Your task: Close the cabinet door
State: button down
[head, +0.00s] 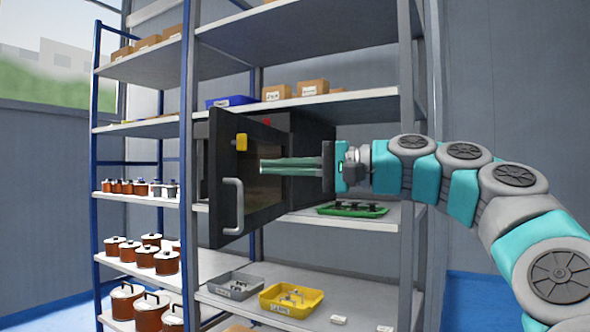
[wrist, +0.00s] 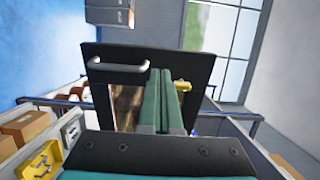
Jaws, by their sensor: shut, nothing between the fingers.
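The black cabinet (head: 300,133) sits on a middle shelf of the rack. Its dark door (head: 226,125) stands open, swung out towards the viewer, with a window in it. A grey bar handle (head: 232,205) is near the door's free edge, with a yellow latch piece (head: 241,142) above. My gripper (head: 263,166) is shut and empty, its fingers pointing left at the door face. In the wrist view the fingers (wrist: 160,75) lie in front of the door (wrist: 200,65), between handle (wrist: 118,64) and yellow piece (wrist: 182,86). I cannot tell whether they touch.
A green tray (head: 352,210) lies right of the cabinet, below my gripper. A grey tray (head: 233,286) and a yellow tray (head: 292,301) sit on the shelf below. The rack's grey upright (head: 406,90) stands beside my arm.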

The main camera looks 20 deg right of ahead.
aim_at(219, 166)
jog(key=x, duration=0.8)
jog(key=shift+b, duration=0.3)
jog(key=shift+w+a, duration=0.1)
jog(key=shift+a, duration=0.1)
